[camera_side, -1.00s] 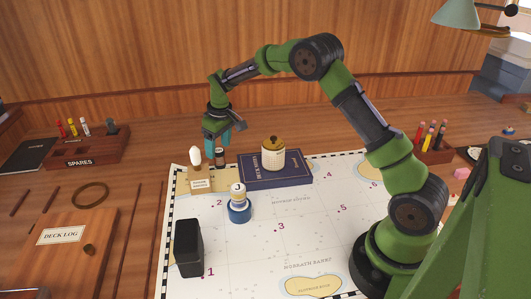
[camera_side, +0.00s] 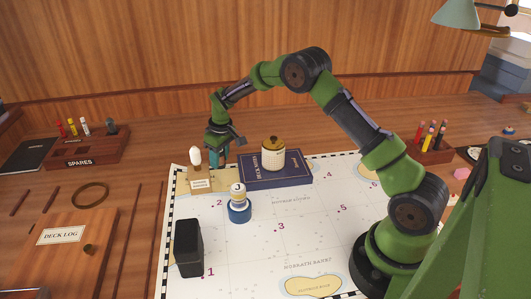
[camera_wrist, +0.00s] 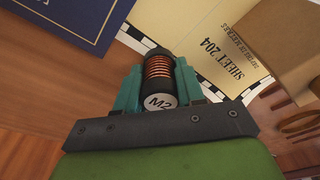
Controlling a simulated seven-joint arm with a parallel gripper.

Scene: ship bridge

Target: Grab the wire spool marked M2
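The wire spool marked M2 (camera_wrist: 159,70) has copper windings and a dark end with a white M2 label facing the wrist camera. My gripper (camera_wrist: 157,85) has one teal finger close against each side of it, shut on the spool. In the side view my gripper (camera_side: 217,156) points down at the chart's back edge, between a white bulb on a wooden block (camera_side: 195,160) and a blue book (camera_side: 250,178). There the fingers mostly hide the spool. I cannot tell whether it touches the table.
A jar (camera_side: 273,155) stands on the book. A blue-based object (camera_side: 238,208) and a black block (camera_side: 188,248) stand on the chart (camera_side: 300,243). The SPARES rack (camera_side: 88,150) is at the left. The chart's middle is mostly clear.

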